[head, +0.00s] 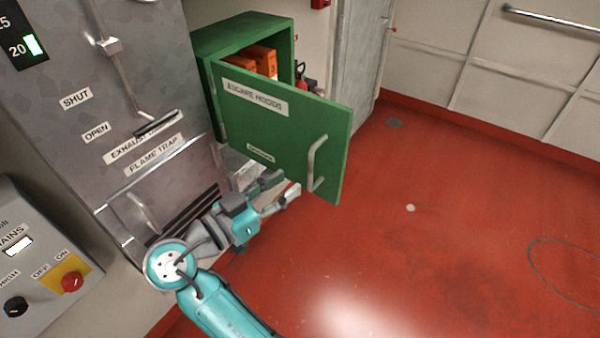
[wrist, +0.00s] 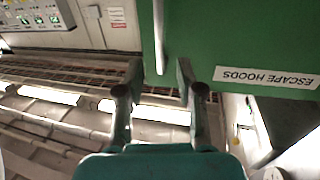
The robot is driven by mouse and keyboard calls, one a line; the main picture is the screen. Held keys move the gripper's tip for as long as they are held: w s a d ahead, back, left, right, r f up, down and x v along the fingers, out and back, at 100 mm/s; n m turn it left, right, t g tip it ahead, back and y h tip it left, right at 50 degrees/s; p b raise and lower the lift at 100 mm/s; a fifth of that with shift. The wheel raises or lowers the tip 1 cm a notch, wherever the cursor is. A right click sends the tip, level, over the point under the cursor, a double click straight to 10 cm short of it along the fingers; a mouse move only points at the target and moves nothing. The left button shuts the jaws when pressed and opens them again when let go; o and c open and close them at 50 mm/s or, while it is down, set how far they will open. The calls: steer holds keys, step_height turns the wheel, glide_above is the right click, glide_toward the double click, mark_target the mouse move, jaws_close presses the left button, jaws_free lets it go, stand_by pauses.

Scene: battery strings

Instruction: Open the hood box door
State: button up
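The hood box (head: 240,36) is a green wall cabinet labelled escape hoods. Its green door (head: 270,140) stands swung open toward the room, with orange packs (head: 262,58) showing inside. The door's pale bar handle (head: 313,165) is near its free edge. My gripper (head: 283,186) is below and in front of the door, left of the handle, with its fingers apart and nothing held. In the wrist view, the handle (wrist: 159,38) lies ahead, its end near the gap between my fingertips (wrist: 158,70). I cannot tell the exact distance.
A grey exhaust panel (head: 130,95) with levers stands left of the box. A control box (head: 40,260) with knobs is at the lower left. The red floor (head: 450,220) to the right is clear. A pale wall with a rail (head: 550,19) is beyond.

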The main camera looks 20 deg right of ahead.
steer(key=shift+v, duration=2)
steer(key=shift+f, duration=0.1)
